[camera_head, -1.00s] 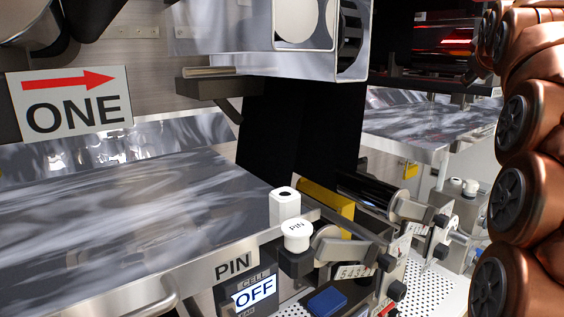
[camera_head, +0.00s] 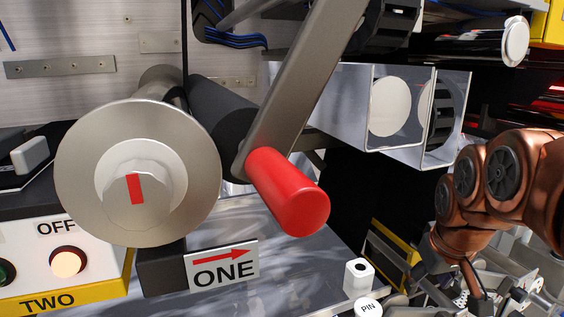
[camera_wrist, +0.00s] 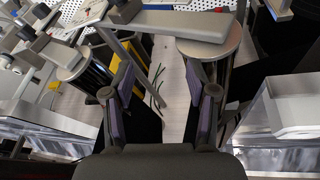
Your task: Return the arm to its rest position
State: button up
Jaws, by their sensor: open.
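My copper-coloured arm (camera_head: 505,185) is folded at the right of the head view. Its wrist end drops toward the lower right, and the fingertips cannot be made out there. In the wrist view my gripper (camera_wrist: 160,100) is open, its two fingers with purple pads apart. Nothing is between the pads; grey floor and dark cables show beyond them.
In the head view a red handle (camera_head: 287,192) on a grey lever stands in front, beside a large round metal dial (camera_head: 85,185). An ONE sign (camera_head: 222,273) and a white PIN knob (camera_head: 368,307) sit lower. Metal trays (camera_wrist: 50,130) flank the gripper in the wrist view.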

jog(key=s+a+f+g+p, duration=0.2)
jog(key=s+a+f+p, duration=0.1)
jog(key=s, duration=0.7)
jog(key=s+a+f+g+p, duration=0.3)
jog(key=s+a, duration=0.2)
jog(key=s, duration=0.6)
jog(key=shift+s+a+m+g+y, duration=0.2)
jog(key=shift+a+m+g+y, duration=0.1)
jog(key=shift+a+y, duration=0.1)
